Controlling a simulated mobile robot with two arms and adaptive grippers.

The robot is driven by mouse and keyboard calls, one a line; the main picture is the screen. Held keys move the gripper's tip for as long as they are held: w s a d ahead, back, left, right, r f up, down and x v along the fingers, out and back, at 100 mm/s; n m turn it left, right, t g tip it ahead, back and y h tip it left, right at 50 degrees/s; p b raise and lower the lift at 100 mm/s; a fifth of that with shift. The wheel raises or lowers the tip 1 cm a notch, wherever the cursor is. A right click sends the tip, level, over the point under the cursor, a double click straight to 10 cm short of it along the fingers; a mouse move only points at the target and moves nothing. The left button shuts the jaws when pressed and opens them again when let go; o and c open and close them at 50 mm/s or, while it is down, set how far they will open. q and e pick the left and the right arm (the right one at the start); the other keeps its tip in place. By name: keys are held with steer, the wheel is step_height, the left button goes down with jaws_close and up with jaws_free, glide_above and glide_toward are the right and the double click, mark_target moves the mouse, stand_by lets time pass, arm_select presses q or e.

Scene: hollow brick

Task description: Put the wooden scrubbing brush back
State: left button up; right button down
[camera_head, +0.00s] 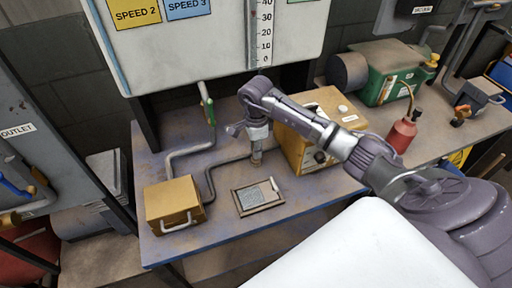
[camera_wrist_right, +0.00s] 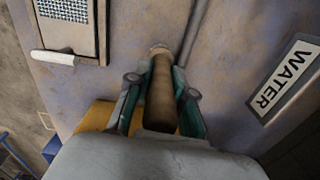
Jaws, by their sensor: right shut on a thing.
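My right gripper (camera_head: 256,148) hangs down over the blue-grey workbench, behind the framed slate plate. In the right wrist view, the gripper's two teal-lined fingers (camera_wrist_right: 160,105) are shut around a brown, round wooden handle (camera_wrist_right: 161,84), which I take to be the scrubbing brush. A lighter tip shows at its far end. In the head view only a small brownish bit (camera_head: 257,159) shows under the fingers. No bristles can be made out, and I cannot tell whether it touches the bench. My left gripper is not in view.
A yellow box (camera_head: 174,204) and grey pipes (camera_head: 188,152) are at left. A yellow machine (camera_head: 293,149) stands close right. A white panel (camera_head: 215,50) hangs above. A "WATER" label (camera_wrist_right: 286,80) shows in the wrist view.

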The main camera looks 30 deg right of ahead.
steer(key=c, duration=1)
jaws_free()
steer(key=shift+f, duration=0.1)
step_height(320, 180, up, 12)
steer(key=shift+r+b, duration=0.2)
steer(key=shift+b, duration=0.9)
